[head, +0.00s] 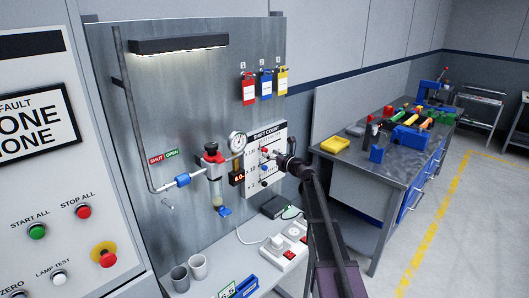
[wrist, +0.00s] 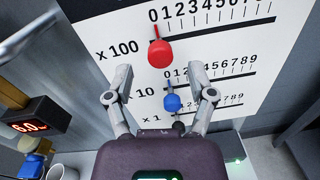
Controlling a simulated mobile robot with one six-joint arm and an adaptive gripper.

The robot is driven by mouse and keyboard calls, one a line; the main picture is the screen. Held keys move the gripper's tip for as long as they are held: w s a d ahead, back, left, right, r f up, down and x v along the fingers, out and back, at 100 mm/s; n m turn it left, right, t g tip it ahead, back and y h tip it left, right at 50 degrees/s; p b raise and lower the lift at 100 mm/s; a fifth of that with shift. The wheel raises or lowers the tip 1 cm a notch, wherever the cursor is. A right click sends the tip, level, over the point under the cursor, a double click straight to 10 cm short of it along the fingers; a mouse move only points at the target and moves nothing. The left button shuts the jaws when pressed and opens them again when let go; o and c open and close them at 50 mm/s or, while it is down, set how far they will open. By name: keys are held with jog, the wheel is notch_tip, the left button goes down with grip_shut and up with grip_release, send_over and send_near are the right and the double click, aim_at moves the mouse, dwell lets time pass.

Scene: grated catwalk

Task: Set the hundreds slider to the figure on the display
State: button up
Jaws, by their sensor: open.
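The white shift count panel (head: 281,135) hangs on the grey board; in the wrist view its face (wrist: 105,22) fills the upper part. The x100 row has a red slider knob (wrist: 160,54), its pointer at the 0 end of the scale. The blue knob (wrist: 173,102) of the x10 row is also near 0. A dark knob (wrist: 178,127) below is mostly hidden by my gripper. The display (wrist: 36,122) shows red digits that look like 6.0; it also shows in the head view (head: 237,179). My gripper (wrist: 159,70) is open, fingertips either side of and just below the red knob.
A pressure gauge (head: 237,142) and a red-topped filter unit (head: 212,157) are left of the panel. A workbench (head: 365,160) with tools stands at right.

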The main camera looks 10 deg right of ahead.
aim_at(266, 151)
jog(key=shift+x, duration=1.8)
